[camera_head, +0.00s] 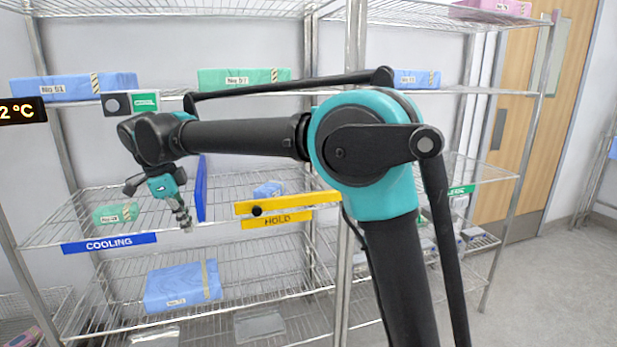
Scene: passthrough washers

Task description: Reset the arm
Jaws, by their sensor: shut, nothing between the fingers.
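My gripper (186,222) hangs from the wrist of my arm and points down, at the left of the head view. Its fingers are shut and empty. It shows in front of the wire shelf with the blue COOLING label (108,243), beside a blue upright divider (201,188). My arm is raised, with its elbow right of centre and its forearm stretched to the left. I cannot tell how far the gripper is from the shelf edge.
Wire shelving (290,252) fills the view, with wrapped packs such as a green one (115,213) and a blue one (182,287). A yellow HOLD bar (287,203) sits along the shelf front. A wooden door (530,130) and open floor (570,285) are at right.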

